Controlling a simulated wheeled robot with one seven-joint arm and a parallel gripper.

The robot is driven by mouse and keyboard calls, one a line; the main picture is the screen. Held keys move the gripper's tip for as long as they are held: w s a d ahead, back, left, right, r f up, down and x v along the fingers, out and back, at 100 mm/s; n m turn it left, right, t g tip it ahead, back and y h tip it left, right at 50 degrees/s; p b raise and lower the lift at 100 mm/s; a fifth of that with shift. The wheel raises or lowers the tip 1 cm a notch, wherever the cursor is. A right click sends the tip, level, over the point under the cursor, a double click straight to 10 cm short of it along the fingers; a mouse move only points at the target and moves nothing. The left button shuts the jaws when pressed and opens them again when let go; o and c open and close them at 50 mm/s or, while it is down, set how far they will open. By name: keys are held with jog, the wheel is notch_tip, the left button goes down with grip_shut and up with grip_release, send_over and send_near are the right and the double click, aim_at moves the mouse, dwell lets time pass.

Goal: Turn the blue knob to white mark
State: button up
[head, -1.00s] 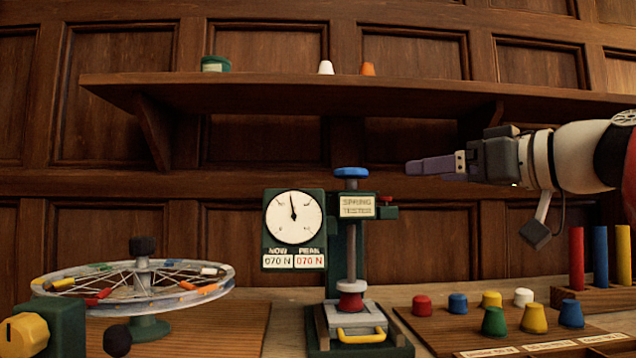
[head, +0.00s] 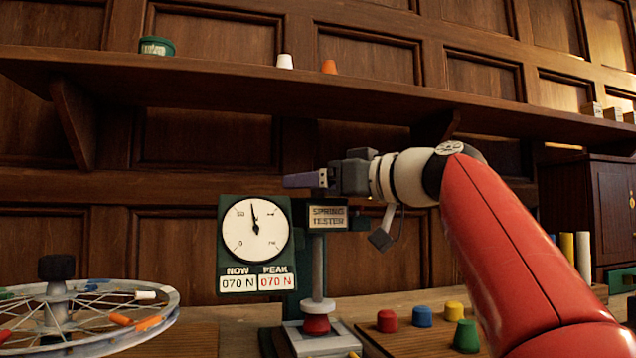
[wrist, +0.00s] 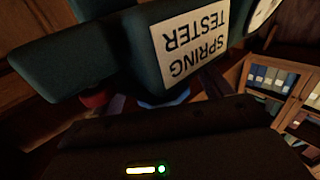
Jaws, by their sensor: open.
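The green spring tester (head: 327,216) stands at centre, with its sign and a round dial (head: 255,230). NOW and PEAK both read 070 N. In the wrist view its sign (wrist: 188,45) appears upside down, and a sliver of the blue knob (wrist: 167,98) shows past the dark gripper body. In the head view my gripper (head: 293,181) is level with the tester's top and hides the knob. It is open, seen side-on; whether it touches the knob cannot be told. I cannot make out a white mark near the knob.
A spoked wheel (head: 85,310) with coloured clips stands at left. A shelf (head: 240,90) runs above my gripper. Red (head: 387,321), blue (head: 422,316), yellow and green pegs sit right of the tester. A dark cabinet (head: 590,200) stands at right.

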jog(key=c, duration=1)
jog(key=shift+w, duration=0.1)
jog(key=shift+r+p, duration=0.1)
jog(key=shift+p, duration=0.35)
jog(key=shift+w+r+n+g+y+p, duration=0.1)
jog(key=shift+n+g+y+p, duration=0.6)
jog(key=shift+g+p, duration=0.15)
jog(key=n+g+y+p, duration=0.1)
jog(key=n+g+p, duration=0.1)
jog(key=g+p, duration=0.1)
jog(key=shift+y, duration=0.3)
jog(key=n+g+y+p, duration=0.1)
jog(key=n+g, duration=0.1)
jog(key=g, duration=0.1)
jog(key=shift+p, duration=0.35)
jog(key=shift+n+g+y, duration=0.3)
jog(key=shift+n+g, duration=0.7)
jog(key=shift+g, duration=0.65)
